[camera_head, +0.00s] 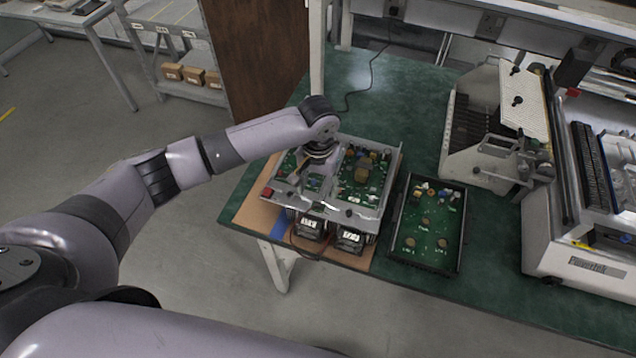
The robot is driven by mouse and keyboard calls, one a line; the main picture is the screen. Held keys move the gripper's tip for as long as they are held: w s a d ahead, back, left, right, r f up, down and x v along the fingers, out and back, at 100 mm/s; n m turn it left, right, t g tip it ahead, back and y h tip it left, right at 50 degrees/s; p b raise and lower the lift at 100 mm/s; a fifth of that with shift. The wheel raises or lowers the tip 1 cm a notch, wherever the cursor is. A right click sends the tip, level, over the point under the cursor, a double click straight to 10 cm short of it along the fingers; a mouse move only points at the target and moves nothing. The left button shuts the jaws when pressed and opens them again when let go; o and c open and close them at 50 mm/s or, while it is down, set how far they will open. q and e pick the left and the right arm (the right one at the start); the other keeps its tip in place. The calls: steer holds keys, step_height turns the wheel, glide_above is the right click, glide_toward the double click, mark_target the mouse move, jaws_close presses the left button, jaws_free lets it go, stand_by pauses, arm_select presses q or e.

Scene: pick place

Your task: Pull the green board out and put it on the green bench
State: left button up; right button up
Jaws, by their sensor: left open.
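A metal chassis (375,214) stands near the bench's left front and holds green circuit boards side by side. The chassis's right green board (348,194) carries several components. The chassis's left green board (287,168) is partly hidden by my left gripper. Another green board (425,232) lies in a black frame right of the chassis. My left gripper (300,170) is open and points down over the chassis's left part; whether it touches anything there is unclear. The green bench (500,272) has bare top in front and to the right. My right gripper is out of view.
Black units (350,240) with wires sit at the chassis's front, over a brown mat (258,210). A white machine (590,265) and a grey fixture (480,140) occupy the bench's right side. A cable (370,80) lies at the back. A shelf with small boxes (195,76) stands back left.

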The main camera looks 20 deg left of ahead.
mark_target(318, 205)
arm_select(q)
steer(key=shift+a+f+b, duration=0.1)
steer(key=shift+f+b, duration=2.85)
steer(key=shift+b, duration=0.65)
steer(key=shift+f+p, duration=0.35)
steer(key=shift+f, duration=0.05)
step_height(318, 205, down, 2)
steer(key=shift+f, duration=0.1)
steer(key=shift+s+f, duration=0.1)
